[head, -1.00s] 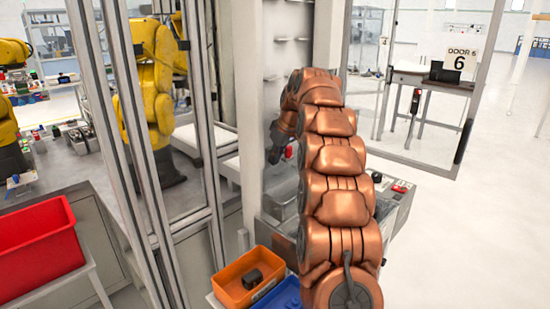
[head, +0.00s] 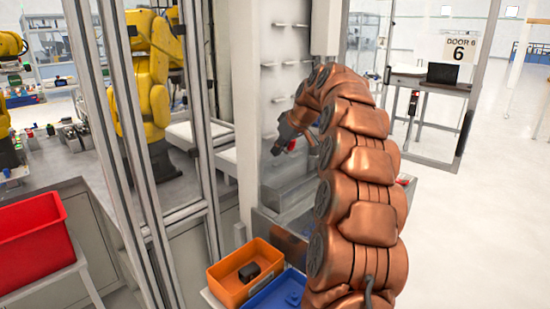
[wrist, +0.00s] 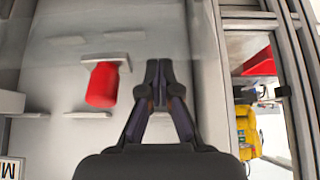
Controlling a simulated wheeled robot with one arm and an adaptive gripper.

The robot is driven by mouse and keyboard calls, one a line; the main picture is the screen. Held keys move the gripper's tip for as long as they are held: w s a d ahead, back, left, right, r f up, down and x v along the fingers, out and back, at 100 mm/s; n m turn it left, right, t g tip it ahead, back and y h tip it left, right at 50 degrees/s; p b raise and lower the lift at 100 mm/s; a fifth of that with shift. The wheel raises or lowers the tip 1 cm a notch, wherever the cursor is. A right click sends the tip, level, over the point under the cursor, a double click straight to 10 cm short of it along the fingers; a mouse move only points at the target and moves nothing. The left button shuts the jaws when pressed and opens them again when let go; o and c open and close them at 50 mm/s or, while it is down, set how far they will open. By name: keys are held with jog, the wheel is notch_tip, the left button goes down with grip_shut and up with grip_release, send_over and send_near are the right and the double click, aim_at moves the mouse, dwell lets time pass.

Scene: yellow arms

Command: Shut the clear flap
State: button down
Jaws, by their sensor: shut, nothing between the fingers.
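A faint clear sheet (wrist: 130,42), which looks like the flap, crosses the upper part of the wrist view in front of a pale wall. Its hinge and how far it stands open cannot be made out, and I cannot pick it out in the head view. My gripper (wrist: 158,68) is shut and empty, its fingertips together near the sheet's faint lower edge; contact cannot be told. In the head view my gripper (head: 277,150) points down in front of the white shelved panel, above a grey metal box.
A red object (wrist: 102,85) sits left of my fingers by a small ledge. An orange bin (head: 228,290) and a blue bin (head: 262,302) stand below. Metal posts (head: 150,190) stand left, a glass door with a sign (head: 457,50) right. Floor at the right is clear.

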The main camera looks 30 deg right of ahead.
aim_at(279, 160)
jog(key=t+b, duration=0.1)
jog(key=b, duration=0.1)
jog(key=s+f+t+b, duration=0.1)
jog(key=b, duration=0.1)
jog(key=s+t+b, duration=0.1)
jog(key=b, duration=0.2)
jog(key=shift+s+d+f+y, duration=0.25)
jog(key=shift+f+y, duration=0.05)
jog(key=shift+f, duration=0.05)
jog(key=s+t+b, duration=0.1)
jog(key=b, duration=0.1)
jog(key=f+t+b, duration=0.1)
jog(key=b, duration=0.2)
jog(key=s+t+b, duration=0.1)
jog(key=b, duration=0.2)
jog(key=shift+s+d+f+y, duration=0.3)
jog(key=shift+f+y, duration=0.05)
jog(key=shift+y, duration=0.05)
jog(key=shift+s+d+f+t+y+b, duration=0.2)
jog(key=shift+s+f+t+b, duration=0.6)
jog(key=shift+b, duration=1.45)
jog(key=shift+s+d+f+t+y+b, duration=0.15)
jog(key=shift+s+f+t+b, duration=0.55)
jog(key=shift+b, duration=1.5)
jog(key=shift+w+f, duration=0.15)
jog(key=shift+f, duration=0.05)
jog(key=v, duration=1.2)
jog(key=shift+r, duration=0.25)
